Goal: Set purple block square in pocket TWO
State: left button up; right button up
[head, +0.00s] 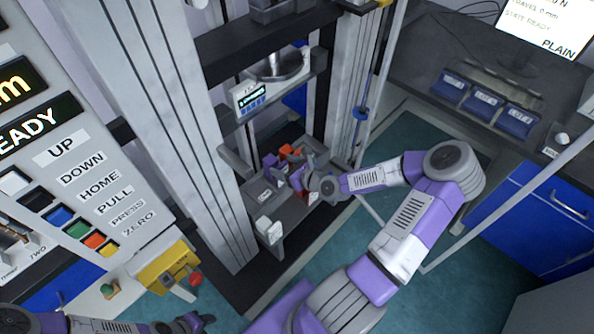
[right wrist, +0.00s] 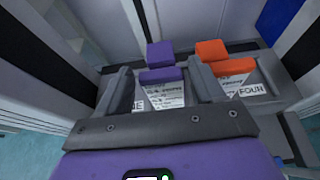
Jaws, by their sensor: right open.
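A purple block (right wrist: 160,55) shows in the right wrist view, with a second purple face (right wrist: 161,75) below it that may be part of the same piece. It also shows in the head view (head: 270,160), on the low shelf inside the frame. My right gripper (right wrist: 160,86) is open, with one grey finger on each side of the purple piece; contact cannot be told. In the head view the right gripper (head: 291,177) is beside the blocks. My left gripper (head: 197,321) is at the bottom edge, its jaw gap unclear. A "TWO" label (head: 38,253) shows at the far left; its pocket is unclear.
An orange block (right wrist: 212,50) stands just right of the purple one, near a "FOUR" label (right wrist: 252,90). Tall grey columns (head: 165,120) flank the shelf. A yellow box with a red knob (head: 167,267) is at lower left. Blue bins (head: 483,104) stand on the right bench.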

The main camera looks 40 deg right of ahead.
jog(key=shift+p+v, duration=3.1)
jog(key=shift+v, duration=2.95)
jog(key=w+a+f+n+g+y, duration=0.1)
jog(key=a+f+n+g+y, duration=0.25)
jog(key=a+n, duration=0.4)
jog(key=w+a+f+n+g+y, duration=0.15)
jog(key=a+f+n, duration=0.25)
jog(key=a, duration=0.7)
jog(key=s+a+f+n+g+h, duration=0.2)
jog(key=s+a+f+n+g, duration=0.6)
jog(key=n, duration=1.3)
jog(key=shift+s+a, duration=0.4)
jog(key=shift+a, duration=0.3)
jog(key=shift+f, duration=0.15)
